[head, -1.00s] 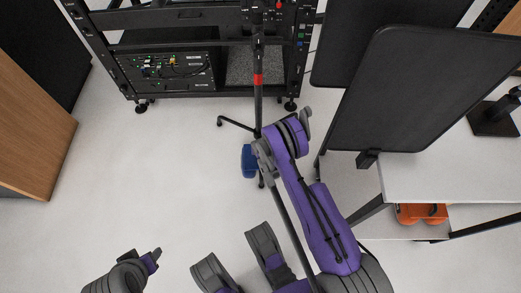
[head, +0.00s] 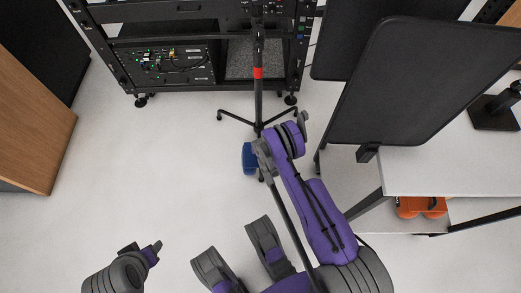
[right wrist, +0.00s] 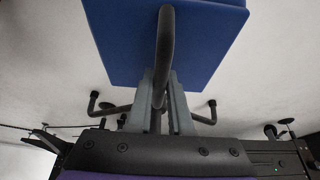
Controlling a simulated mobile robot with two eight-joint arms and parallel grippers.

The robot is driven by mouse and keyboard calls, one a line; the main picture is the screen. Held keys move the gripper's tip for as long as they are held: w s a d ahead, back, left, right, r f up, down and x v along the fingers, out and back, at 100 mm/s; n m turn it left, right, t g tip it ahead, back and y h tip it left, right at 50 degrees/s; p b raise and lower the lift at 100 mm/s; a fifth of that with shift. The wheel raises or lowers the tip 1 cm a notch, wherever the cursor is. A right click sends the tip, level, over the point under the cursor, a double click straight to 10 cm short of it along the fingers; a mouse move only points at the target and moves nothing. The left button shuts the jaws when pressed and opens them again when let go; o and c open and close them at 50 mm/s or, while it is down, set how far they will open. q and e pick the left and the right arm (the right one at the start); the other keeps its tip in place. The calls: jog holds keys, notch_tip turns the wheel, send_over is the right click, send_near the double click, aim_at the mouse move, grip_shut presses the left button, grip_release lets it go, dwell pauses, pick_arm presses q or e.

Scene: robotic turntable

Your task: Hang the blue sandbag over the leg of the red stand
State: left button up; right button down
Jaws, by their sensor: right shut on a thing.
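The blue sandbag (head: 248,160) hangs from my right gripper (head: 258,150), left of its fingers in the head view. In the right wrist view the sandbag (right wrist: 200,45) fills the top, and the right gripper (right wrist: 160,95) is shut on its dark curved handle (right wrist: 166,50). The stand (head: 258,100) is a dark pole with a red band and spread legs, just beyond the sandbag. The stand's legs (right wrist: 112,109) show behind the fingers in the wrist view; contact cannot be told. My left gripper (head: 146,248) is low at the left, apart from everything; its opening is unclear.
A black equipment rack (head: 175,93) stands behind the stand. Dark panels (head: 420,80) and a white table (head: 440,172) are at the right, with an orange object (head: 421,206) below. A wooden cabinet (head: 35,125) is at the left. The floor left of the sandbag is clear.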

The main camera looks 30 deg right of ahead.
jog(key=shift+f, duration=0.5)
dwell(0.6)
jog(key=shift+f, duration=0.2)
dwell(0.4)
jog(key=c, duration=0.8)
grip_release()
jog(key=shift+o, duration=0.2)
jog(key=shift+f, duration=0.15)
jog(key=p+v, duration=0.3)
jog(key=v, duration=0.8)
